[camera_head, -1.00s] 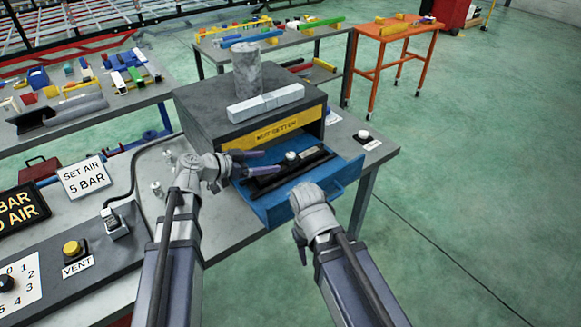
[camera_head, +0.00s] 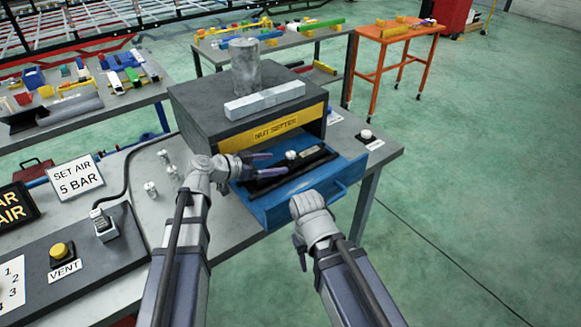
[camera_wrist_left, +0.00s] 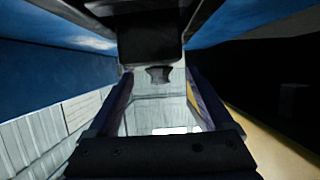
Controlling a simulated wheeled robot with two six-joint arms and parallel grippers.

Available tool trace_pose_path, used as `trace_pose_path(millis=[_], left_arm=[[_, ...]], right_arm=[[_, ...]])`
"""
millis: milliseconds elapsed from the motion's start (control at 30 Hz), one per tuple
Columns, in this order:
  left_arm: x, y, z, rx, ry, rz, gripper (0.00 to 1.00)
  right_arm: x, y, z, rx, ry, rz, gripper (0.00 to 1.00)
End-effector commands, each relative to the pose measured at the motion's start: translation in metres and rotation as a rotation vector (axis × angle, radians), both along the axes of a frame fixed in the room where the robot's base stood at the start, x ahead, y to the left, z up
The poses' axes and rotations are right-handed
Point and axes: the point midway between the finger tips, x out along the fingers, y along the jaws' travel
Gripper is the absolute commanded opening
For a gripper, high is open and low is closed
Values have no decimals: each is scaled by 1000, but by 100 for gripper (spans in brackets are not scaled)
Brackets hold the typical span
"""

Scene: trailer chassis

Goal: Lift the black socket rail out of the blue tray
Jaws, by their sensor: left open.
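The blue tray (camera_head: 343,184) is pulled out like a drawer from under the grey cabinet. The black socket rail (camera_head: 310,165) lies inside it, long and dark, with a pale round knob on it. My left gripper (camera_head: 279,163) is open, its two dark fingers pointing right over the rail; I cannot tell whether they touch it. The left wrist view shows its two fingers (camera_wrist_left: 160,100) apart, with a blue wall (camera_wrist_left: 50,80) on the left. My right gripper (camera_head: 303,252) hangs in front of the tray, fingers downward and mostly hidden, so its opening is unclear.
The grey cabinet (camera_head: 205,107) with a yellow "NUT SETTER" label stands behind the tray. A grey cylinder (camera_head: 245,66) and a pale bar (camera_head: 264,101) sit on top. A vent button panel (camera_head: 110,275) lies at left.

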Motion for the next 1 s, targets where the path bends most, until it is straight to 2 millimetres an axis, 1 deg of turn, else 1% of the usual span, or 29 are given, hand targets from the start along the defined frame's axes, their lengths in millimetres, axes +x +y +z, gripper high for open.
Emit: trace_pose_path(millis=[333, 567, 667, 1000], left_arm=[[24, -35, -19, 1, 0, -2, 85], [25, -37, -18, 1, 1, 0, 85], [25, -37, -17, 1, 1, -1, 76], [25, -37, -17, 0, 0, -1, 38]], right_arm=[[0, 0, -18, 0, 0, 0, 50], [0, 0, -17, 0, 0, 0, 50], [0, 0, -17, 0, 0, 0, 50], [0, 0, -17, 0, 0, 0, 50]])
